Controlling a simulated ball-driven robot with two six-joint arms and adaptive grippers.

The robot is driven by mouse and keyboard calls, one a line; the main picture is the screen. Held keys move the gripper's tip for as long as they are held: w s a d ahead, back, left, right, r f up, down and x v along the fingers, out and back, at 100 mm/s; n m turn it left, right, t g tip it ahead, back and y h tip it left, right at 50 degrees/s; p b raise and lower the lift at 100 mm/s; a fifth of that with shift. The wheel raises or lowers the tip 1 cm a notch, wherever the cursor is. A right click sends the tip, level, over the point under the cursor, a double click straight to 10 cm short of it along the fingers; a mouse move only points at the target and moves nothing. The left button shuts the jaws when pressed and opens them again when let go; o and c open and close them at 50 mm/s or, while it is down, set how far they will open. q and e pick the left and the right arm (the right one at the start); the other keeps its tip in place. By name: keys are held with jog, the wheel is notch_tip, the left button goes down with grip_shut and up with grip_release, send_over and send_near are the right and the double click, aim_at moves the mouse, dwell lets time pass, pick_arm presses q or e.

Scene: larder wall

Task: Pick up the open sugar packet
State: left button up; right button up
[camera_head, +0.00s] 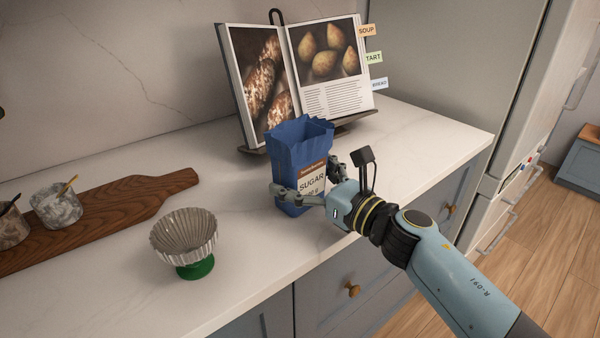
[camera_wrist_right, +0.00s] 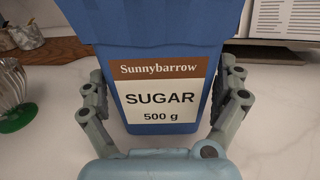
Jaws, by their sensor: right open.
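The sugar packet (camera_head: 300,148) is a blue paper bag with an open, crimped top and a brown and white label. It stands upright on the white counter in front of the cookbook. In the right wrist view the packet (camera_wrist_right: 150,57) fills the middle, its label facing the camera. My right gripper (camera_head: 308,187) is open, with one finger on each side of the packet's lower part. In the right wrist view the fingers of my right gripper (camera_wrist_right: 165,97) flank the label; whether they touch the bag is not clear. My left gripper is not in view.
A cookbook (camera_head: 325,95) stands open on a dark stand behind the packet. A fluted bowl (camera_head: 184,236) on a green foot stands left of it. A wooden board (camera_head: 120,207) with small jars (camera_head: 56,204) lies farther left. The counter (camera_head: 425,140) is clear to the right.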

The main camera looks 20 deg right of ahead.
jog(key=shift+c, duration=0.4)
jog(key=c, duration=1.2)
